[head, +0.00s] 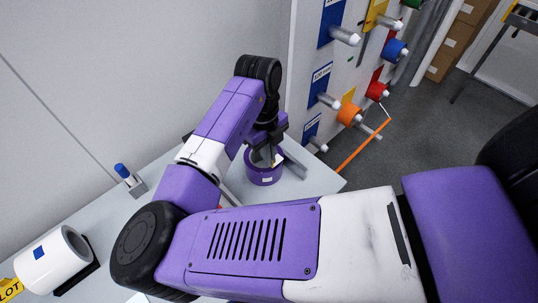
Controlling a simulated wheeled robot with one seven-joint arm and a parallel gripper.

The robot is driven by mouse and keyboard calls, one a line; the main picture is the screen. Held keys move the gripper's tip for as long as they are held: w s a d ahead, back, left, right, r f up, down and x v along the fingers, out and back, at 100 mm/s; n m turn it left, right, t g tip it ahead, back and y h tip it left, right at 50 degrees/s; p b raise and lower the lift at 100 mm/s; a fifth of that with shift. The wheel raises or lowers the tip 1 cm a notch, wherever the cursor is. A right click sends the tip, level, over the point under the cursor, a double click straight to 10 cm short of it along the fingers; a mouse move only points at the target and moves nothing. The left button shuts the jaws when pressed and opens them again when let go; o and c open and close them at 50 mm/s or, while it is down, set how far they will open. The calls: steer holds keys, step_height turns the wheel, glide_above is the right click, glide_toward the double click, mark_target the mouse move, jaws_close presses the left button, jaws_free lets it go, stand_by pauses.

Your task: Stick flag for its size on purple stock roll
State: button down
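The purple stock roll (264,180) stands on the pale table, below the end of my arm. A small white label shows on its front side. My gripper (268,152) is over the roll's open top, and the wrist covers part of it. A small pale and yellowish piece (276,160) shows at the fingers; I cannot tell whether it is a flag or whether it is held. The fingers are too small and dark to tell open from shut.
A white roll (50,262) with a blue square lies on a dark holder at the left, beside a yellow LOT label (10,290). A blue-topped item (122,170) stands farther back. A pegboard with blue signs (320,82), pegs and an orange roll (349,114) rises behind the table.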

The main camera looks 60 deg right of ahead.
steer(key=shift+f, duration=0.3)
steer(key=shift+f+b, duration=0.35)
steer(key=shift+b, duration=0.15)
steer(key=shift+f+b, duration=0.45)
steer(key=shift+f, duration=0.1)
steer(key=c, duration=1.6)
jaws_free()
steer(key=r, duration=0.5)
steer(key=w+r, duration=0.1)
steer(key=r, duration=0.1)
steer(key=shift+d+r+b, duration=0.15)
steer(key=shift+r+b, duration=0.25)
